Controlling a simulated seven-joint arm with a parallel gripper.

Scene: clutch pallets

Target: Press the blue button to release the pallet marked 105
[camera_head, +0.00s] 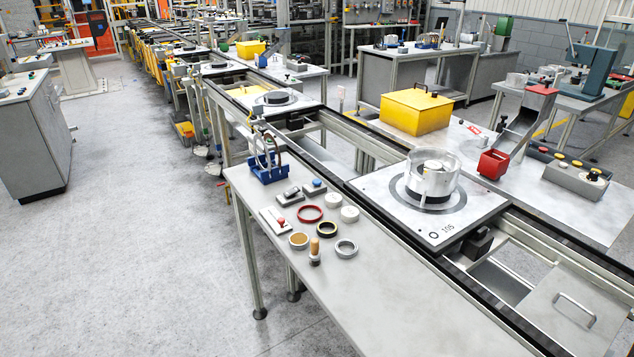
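The pallet marked 105 (385,194) is a light square plate on the conveyor at right of centre. The number and a small ring mark are on its front corner. A clear and metal cylindrical part (434,173) stands upright on its dark ring. A small grey box with a blue button (314,185) on top sits on the grey worktable in front of the conveyor, to the left of the pallet. My gripper is not in view, so its place relative to the button cannot be told.
Close to the button are a grey box with a dark top (288,197), a plate with a red knob (281,222), a blue rack (268,168), white discs (349,214) and several rings (309,214). The table's right part (400,300) is clear. A yellow box (416,112) stands behind the conveyor.

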